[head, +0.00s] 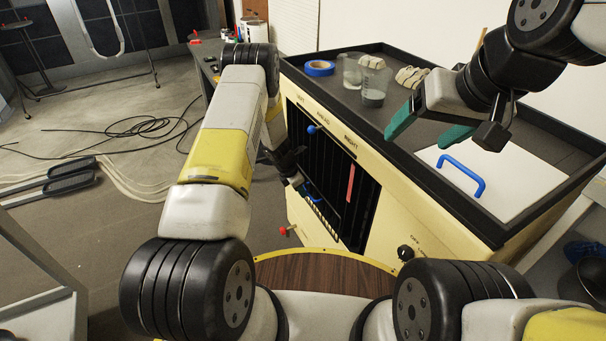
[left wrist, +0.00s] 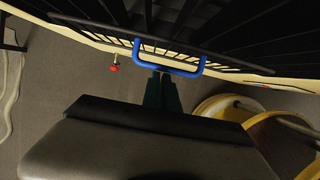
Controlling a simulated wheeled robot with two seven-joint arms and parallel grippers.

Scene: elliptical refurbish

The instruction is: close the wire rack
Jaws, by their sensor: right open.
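The wire rack (head: 325,212) is at the opening in the front of the cream cabinet, low down, with a blue handle (head: 306,190). In the left wrist view the rack (left wrist: 125,38) stretches across the top and its blue handle (left wrist: 165,68) faces me. My left gripper (head: 298,183) is at that handle. In the left wrist view its green fingers (left wrist: 162,78) are close together with tips at the handle bar; the bar does not pass visibly between them. How far the rack sticks out is hard to tell. My right gripper (head: 415,141) is open and empty above the cabinet top.
The cabinet top (head: 420,98) holds two clear cups (head: 373,86), blue tape (head: 319,68), and a white panel with a blue handle (head: 462,174). A red knob (head: 284,231) sticks out low. Cables (head: 150,127) lie on the floor at left.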

